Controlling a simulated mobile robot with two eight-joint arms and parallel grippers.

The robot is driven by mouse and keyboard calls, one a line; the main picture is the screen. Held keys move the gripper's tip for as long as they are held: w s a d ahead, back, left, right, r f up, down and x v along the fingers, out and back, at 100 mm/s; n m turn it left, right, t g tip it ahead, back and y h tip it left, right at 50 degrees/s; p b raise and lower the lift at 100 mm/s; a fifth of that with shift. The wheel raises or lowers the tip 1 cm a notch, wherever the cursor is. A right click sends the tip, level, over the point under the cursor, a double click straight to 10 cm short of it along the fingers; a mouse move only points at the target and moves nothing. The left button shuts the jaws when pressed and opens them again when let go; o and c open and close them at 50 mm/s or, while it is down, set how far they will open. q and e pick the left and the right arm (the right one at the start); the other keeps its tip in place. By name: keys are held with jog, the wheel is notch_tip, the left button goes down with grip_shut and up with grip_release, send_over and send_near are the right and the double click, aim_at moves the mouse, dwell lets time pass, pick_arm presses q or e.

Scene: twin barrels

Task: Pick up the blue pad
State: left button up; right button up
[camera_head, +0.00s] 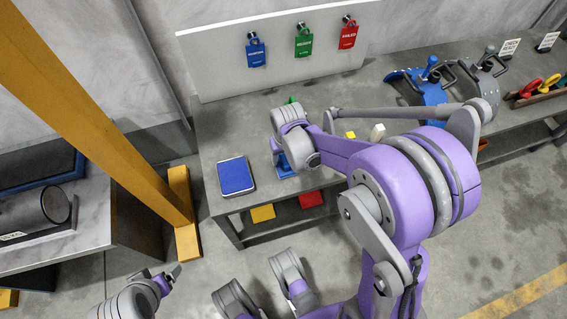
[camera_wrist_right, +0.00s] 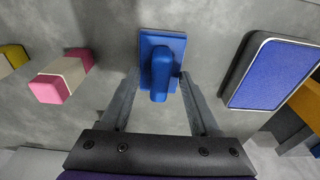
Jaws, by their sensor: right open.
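A blue pad with a raised grip (camera_wrist_right: 161,75) lies on the grey bench top in the right wrist view. In the head view its blue base (camera_head: 285,171) shows partly, behind my right wrist. My right gripper (camera_wrist_right: 158,76) is open, with one finger on each side of this piece; I cannot tell whether they touch it. A larger flat blue rectangle with a pale rim (camera_head: 236,176) lies left of it near the bench's front corner; it shows at right in the wrist view (camera_wrist_right: 274,74). My left gripper (camera_head: 168,278) is low at the left, away from the bench; its jaw opening is unclear.
A pink and beige block (camera_wrist_right: 62,80) lies left of the gripper in the wrist view. Yellow (camera_head: 262,213) and red (camera_head: 311,199) pieces sit on the lower shelf. A yellow post (camera_head: 95,130) stands left of the bench. A white board (camera_head: 225,60) stands behind.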

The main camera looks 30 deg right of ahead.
aim_at(284, 158)
jog(key=shift+f, duration=0.15)
jog(key=shift+c, duration=0.3)
grip_shut()
notch_tip(284, 158, up, 10)
jog(key=p, duration=0.3)
dwell(0.3)
